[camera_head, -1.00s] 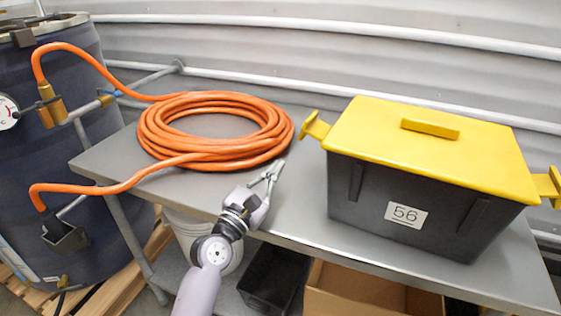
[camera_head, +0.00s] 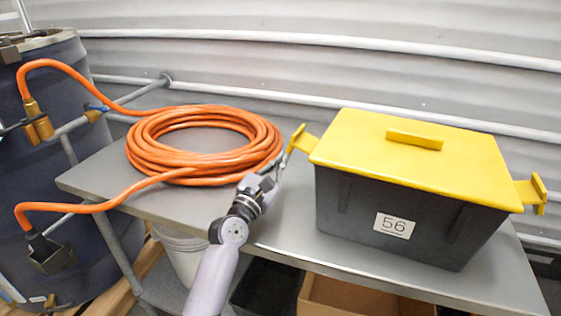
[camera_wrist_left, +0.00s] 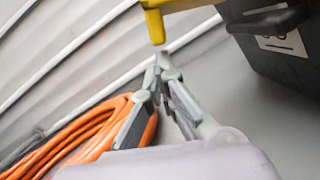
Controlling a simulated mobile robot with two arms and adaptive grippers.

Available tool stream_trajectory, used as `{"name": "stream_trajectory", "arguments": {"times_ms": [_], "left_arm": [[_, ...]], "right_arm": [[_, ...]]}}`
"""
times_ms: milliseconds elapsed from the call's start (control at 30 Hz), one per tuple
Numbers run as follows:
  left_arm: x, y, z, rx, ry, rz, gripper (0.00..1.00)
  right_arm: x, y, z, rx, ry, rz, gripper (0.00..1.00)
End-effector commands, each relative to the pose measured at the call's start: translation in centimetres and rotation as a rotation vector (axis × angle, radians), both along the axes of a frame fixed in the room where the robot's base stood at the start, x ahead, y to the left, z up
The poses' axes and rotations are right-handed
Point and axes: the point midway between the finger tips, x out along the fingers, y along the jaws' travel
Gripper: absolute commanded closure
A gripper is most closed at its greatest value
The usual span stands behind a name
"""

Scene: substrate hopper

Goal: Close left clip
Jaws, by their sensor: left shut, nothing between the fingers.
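The left clip (camera_head: 300,139) is a yellow latch sticking up and outward from the left end of the yellow lid (camera_head: 380,150). The lid sits on a dark grey box (camera_head: 345,215) labelled 56. The right clip (camera_head: 538,194) also sticks outward at the other end. My left gripper (camera_head: 286,158) is shut and empty, just below and left of the left clip. In the left wrist view, the fingertips (camera_wrist_left: 162,62) are close under the clip's yellow end (camera_wrist_left: 155,27); whether they touch it I cannot tell. My right gripper is not in view.
A coiled orange hose (camera_head: 165,165) lies on the grey table (camera_head: 275,235), close left of my left gripper. A dark blue barrel (camera_head: 50,110) stands at the left. A cardboard box (camera_head: 350,298) and a dark bin (camera_head: 265,285) are below the table.

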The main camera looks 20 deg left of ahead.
Motion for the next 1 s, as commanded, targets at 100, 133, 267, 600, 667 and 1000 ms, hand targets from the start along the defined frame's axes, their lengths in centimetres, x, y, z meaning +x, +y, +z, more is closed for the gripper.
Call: {"name": "stream_trajectory", "arguments": {"times_ms": [100, 133, 267, 600, 667, 1000], "left_arm": [[0.0, 0.1, 0.2, 0.014, -0.001, -0.001, 1.00], [0.0, 0.1, 0.3, 0.020, -0.003, 0.000, 1.00], [0.0, 0.2, 0.6, 0.051, -0.006, 0.000, 1.00], [0.0, 0.3, 1.1, 0.100, -0.012, -0.002, 1.00], [0.0, 0.3, 1.2, 0.112, -0.014, -0.001, 1.00], [0.1, 0.7, 2.9, 0.239, -0.032, 0.000, 1.00]], "right_arm": [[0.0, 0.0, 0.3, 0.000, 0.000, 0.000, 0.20], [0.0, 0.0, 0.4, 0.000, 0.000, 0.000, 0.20], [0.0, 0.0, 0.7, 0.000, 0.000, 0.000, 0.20], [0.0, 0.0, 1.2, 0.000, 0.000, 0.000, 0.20], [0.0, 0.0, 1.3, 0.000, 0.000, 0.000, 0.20], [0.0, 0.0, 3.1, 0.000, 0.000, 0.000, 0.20]]}}
